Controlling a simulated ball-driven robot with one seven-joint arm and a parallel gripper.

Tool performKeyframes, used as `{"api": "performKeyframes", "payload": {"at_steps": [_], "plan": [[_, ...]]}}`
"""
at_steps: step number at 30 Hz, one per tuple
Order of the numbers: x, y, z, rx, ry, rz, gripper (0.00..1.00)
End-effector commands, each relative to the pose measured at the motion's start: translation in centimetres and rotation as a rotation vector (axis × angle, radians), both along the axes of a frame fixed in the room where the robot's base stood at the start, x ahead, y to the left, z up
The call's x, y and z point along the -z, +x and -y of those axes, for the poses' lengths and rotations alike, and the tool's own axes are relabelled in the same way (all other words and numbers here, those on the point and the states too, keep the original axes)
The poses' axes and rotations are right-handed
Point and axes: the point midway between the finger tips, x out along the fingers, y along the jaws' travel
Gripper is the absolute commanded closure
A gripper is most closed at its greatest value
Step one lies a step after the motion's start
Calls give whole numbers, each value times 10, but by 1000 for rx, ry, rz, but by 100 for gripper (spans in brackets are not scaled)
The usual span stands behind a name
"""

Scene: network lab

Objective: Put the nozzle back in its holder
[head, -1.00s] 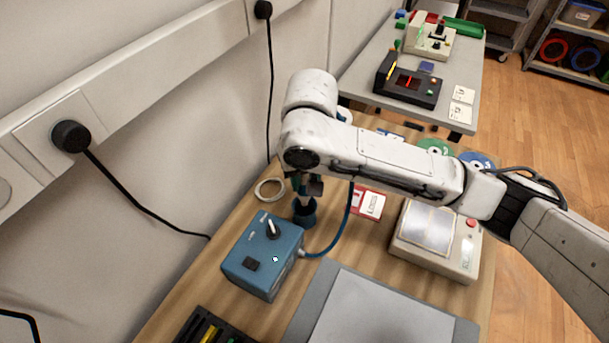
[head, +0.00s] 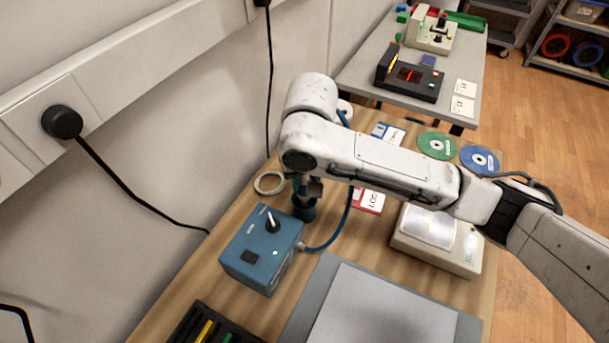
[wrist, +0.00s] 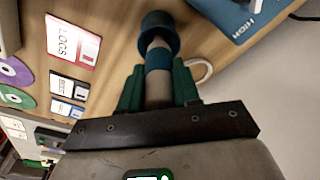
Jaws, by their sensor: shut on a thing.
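My gripper (wrist: 158,88) has green fingers and is shut on the nozzle (wrist: 158,60), a grey tube with a blue collar. In the wrist view the nozzle's far end meets the dark blue cup-like holder (wrist: 158,20). In the head view my gripper (head: 305,188) is directly above the holder (head: 304,209), which stands on the bench behind the blue control box (head: 262,252). The nozzle is mostly hidden there by my arm, and I cannot tell how deep its tip sits. A blue hose (head: 341,229) runs from the box up behind my arm.
A cable ring (head: 269,182) lies left of the holder, near the wall. A red-and-white LOGS disk (head: 369,201) and a beige device (head: 437,241) are to the right. A grey panel (head: 385,312) lies in front. Wooden bench shows between them.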

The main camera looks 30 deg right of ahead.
Motion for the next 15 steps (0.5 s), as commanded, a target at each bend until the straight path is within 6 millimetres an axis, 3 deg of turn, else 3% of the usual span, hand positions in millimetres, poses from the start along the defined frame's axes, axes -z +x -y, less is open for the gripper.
{"api": "performKeyframes", "payload": {"at_steps": [15], "plan": [[15, 0, 0, 0, 1, -1, 100]]}}
